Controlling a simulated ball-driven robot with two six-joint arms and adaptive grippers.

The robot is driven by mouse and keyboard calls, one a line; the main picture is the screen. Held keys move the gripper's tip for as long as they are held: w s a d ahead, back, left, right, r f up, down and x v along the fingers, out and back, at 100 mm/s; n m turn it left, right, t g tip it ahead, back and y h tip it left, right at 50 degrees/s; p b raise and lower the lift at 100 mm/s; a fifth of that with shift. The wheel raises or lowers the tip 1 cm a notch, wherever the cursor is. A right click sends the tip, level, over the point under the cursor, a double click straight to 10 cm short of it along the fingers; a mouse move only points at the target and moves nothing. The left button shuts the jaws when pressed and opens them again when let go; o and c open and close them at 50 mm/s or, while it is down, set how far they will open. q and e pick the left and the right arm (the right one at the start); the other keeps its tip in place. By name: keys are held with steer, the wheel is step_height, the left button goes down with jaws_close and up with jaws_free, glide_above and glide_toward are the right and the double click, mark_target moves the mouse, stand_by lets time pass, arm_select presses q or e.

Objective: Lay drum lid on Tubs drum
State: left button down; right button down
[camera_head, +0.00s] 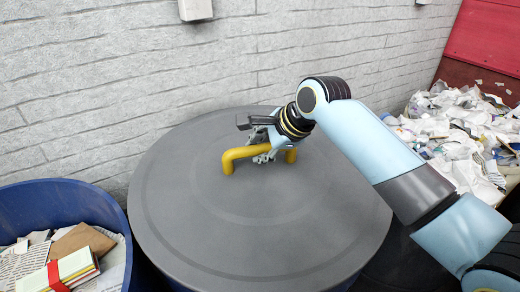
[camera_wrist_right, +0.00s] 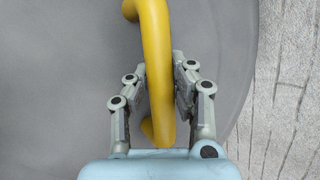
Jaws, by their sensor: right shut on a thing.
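The drum lid (camera_head: 200,215) is a large grey disc with a yellow bar handle (camera_head: 243,154) in its middle. A blue drum wall shows just under its front edge, so the lid is over that drum; whether it touches the rim all round is hidden. My right gripper (camera_head: 266,150) is shut on the yellow handle. In the right wrist view its two fingers (camera_wrist_right: 162,90) stand on both sides of the handle, with the grey lid (camera_wrist_right: 60,80) behind. My left gripper is not in view.
An open blue drum (camera_head: 70,192) with papers and a red-banded book (camera_head: 60,272) stands at the left. A heap of waste paper (camera_head: 455,135) lies at the right by a red panel (camera_head: 488,35). A pale brick wall (camera_head: 120,70) runs close behind the lid.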

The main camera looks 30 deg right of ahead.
steer(key=shift+w+f, duration=0.1)
steer(key=shift+f, duration=0.25)
stand_by(0.5)
steer(key=c, duration=1.1)
jaws_free()
steer(key=shift+s+f, duration=0.2)
steer(key=v, duration=1.2)
steer(key=shift+r, duration=0.1)
